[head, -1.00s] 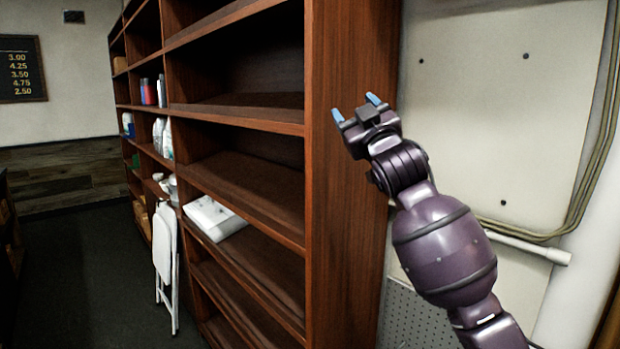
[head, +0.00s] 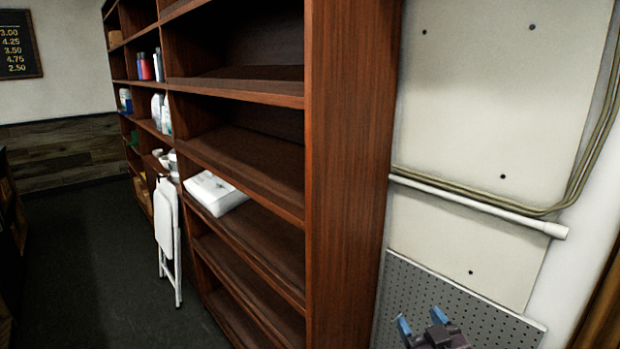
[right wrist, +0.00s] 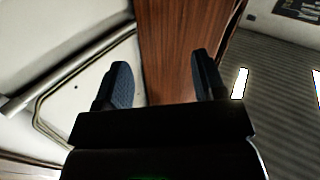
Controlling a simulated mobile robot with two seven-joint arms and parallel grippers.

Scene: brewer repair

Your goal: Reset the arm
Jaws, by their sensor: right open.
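My right gripper (head: 422,322) is low at the bottom right of the head view, in front of the perforated grey panel. Only its blue fingertips and part of its dark body show there. In the right wrist view its two dark blue fingers (right wrist: 160,85) stand wide apart with nothing between them but the background. It is open and empty. My left gripper is not in view.
A tall wooden shelf unit (head: 350,170) stands beside my right arm. A white folded item (head: 213,192) lies on one shelf. A folded white chair (head: 166,235) leans at its front. A white pipe (head: 480,205) crosses the wall panel. The dark floor (head: 90,260) at left is clear.

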